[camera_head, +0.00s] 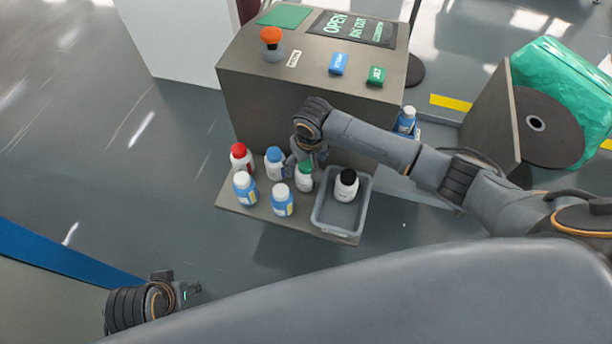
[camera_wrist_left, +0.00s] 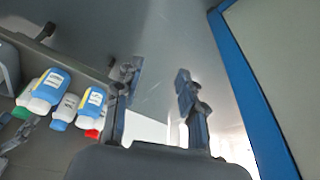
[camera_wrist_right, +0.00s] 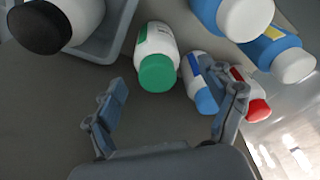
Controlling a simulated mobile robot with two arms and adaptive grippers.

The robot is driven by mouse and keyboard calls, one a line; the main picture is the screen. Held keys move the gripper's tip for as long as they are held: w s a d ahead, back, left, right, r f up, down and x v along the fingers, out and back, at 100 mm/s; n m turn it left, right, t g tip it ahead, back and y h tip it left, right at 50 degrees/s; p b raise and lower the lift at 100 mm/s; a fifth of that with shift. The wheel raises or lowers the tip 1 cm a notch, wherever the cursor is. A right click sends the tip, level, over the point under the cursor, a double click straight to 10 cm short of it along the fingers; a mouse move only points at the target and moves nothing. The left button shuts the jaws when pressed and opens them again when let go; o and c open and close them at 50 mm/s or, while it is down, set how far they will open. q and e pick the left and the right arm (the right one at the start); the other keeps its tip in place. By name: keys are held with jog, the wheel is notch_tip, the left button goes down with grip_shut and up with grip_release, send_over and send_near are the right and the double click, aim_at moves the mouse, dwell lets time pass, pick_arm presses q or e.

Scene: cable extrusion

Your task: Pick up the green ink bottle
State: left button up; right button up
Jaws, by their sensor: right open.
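The green ink bottle, white with a green cap (camera_head: 305,178), stands on the small shelf, left of the grey bin. In the right wrist view, the green ink bottle (camera_wrist_right: 157,58) lies ahead of the open fingers, near the gap between them. My right gripper (camera_head: 306,160) is just behind the bottle in the head view and partly overlaps it; I cannot tell if they touch. In the right wrist view, the right gripper (camera_wrist_right: 170,105) is open and empty. My left gripper (camera_head: 190,291) is low at left, away from the shelf; its fingers (camera_wrist_left: 152,92) are apart and empty.
A blue-capped bottle (camera_head: 274,162) stands close left of the green one. A red-capped bottle (camera_head: 241,157) and white-capped blue bottles (camera_head: 283,200) are nearby. The grey bin (camera_head: 322,218) holds a black-capped bottle (camera_head: 346,186). The machine (camera_head: 250,105) rises behind the shelf.

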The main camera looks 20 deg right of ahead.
aim_at(303, 182)
jog(key=shift+w+f, duration=0.1)
jog(key=shift+f, duration=0.25)
jog(key=shift+w+d+f+b, duration=0.1)
jog(key=shift+w+f+b, duration=0.05)
jog(key=shift+f+b, duration=0.45)
jog(key=f, duration=0.1)
jog(key=f+b, duration=0.1)
jog(key=shift+w+f, duration=0.2)
jog(key=shift+f, duration=0.2)
jog(key=shift+w+f, duration=0.1)
jog(key=shift+f, duration=0.3)
pick_arm(q)
jog(key=v, duration=0.3)
jog(key=shift+s+a+r, duration=0.1)
jog(key=shift+s, duration=0.05)
pick_arm(e)
jog(key=c, duration=1.4)
pick_arm(q)
jog(key=shift+r, duration=0.1)
pick_arm(e)
jog(key=shift+r, duration=0.2)
